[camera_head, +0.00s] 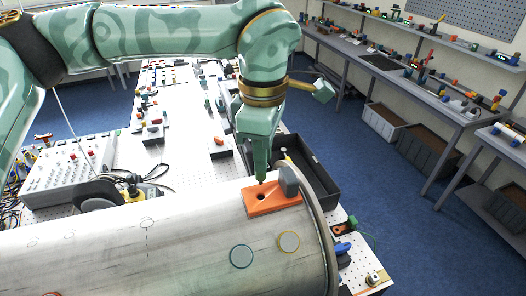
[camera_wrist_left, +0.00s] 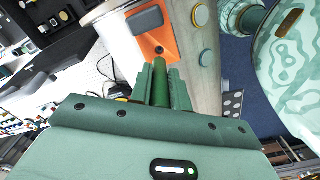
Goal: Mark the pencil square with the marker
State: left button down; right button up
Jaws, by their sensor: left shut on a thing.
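My left gripper (camera_head: 261,150) points down, shut on a slim green marker (camera_head: 261,172). In the left wrist view the marker (camera_wrist_left: 161,82) stands between the two green fingers (camera_wrist_left: 163,85). Its lower end is just above or at an orange plate (camera_head: 285,207) on the big grey pipe (camera_head: 190,240); I cannot tell whether they touch. The orange plate (camera_wrist_left: 168,36) has a dark hole, close to the marker's end in both views. No pencil square can be made out. Faint pencil loops show on the pipe, left of the plate. My right gripper is not in view.
A dark grey block (camera_head: 289,181) sits on the plate's right end. A blue-ringed disc (camera_head: 242,257) and a yellow-ringed disc (camera_head: 289,241) are on the pipe. A black tray (camera_head: 318,180) lies behind the pipe. A control box (camera_head: 72,172) with cables stands left.

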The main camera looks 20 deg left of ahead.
pick_arm(q)
jog(key=shift+r+p, duration=0.85)
jog(key=shift+r, duration=0.35)
